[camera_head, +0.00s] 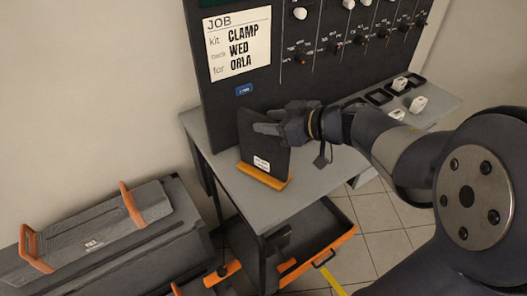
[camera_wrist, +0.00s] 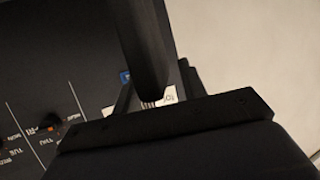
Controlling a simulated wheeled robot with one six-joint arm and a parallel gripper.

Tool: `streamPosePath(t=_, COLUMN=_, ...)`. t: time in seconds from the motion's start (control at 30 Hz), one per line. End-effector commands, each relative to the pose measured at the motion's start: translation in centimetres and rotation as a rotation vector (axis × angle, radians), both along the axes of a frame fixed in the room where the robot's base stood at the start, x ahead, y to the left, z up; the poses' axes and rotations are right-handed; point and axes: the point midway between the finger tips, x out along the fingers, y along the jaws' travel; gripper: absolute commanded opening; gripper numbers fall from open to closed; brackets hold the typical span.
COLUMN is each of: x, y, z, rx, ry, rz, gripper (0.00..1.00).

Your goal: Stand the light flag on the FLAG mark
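The light flag (camera_head: 262,148) is a dark flat panel on an orange foot, with a small white label low on its face. In the head view it stands near the left end of the grey table, leaning slightly. My gripper (camera_head: 266,127) is at the panel's upper right edge, one finger across its face. In the wrist view the dark panel (camera_wrist: 146,45) runs between the spread fingers of my gripper (camera_wrist: 157,88), with a narrow gap visible beside the right finger. I cannot make out the FLAG mark; the panel and foot may cover it.
The grey table (camera_head: 310,185) carries dark square frames and white pieces (camera_head: 418,105) at its far right. A dark board with a job card (camera_head: 238,45) and knobs rises behind. An open orange-edged drawer (camera_head: 325,240) is below. A grey case (camera_head: 95,228) with orange handles is left.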

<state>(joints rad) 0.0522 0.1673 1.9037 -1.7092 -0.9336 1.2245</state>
Motion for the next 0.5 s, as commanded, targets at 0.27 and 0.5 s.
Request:
streamPosePath(t=0.27, x=-0.02, y=-0.02, z=0.01, rx=0.000, ry=0.000, rz=0.000, gripper=0.18)
streamPosePath(t=0.5, x=-0.02, y=-0.03, z=0.02, rx=0.000, ry=0.000, rz=0.000, gripper=0.00)
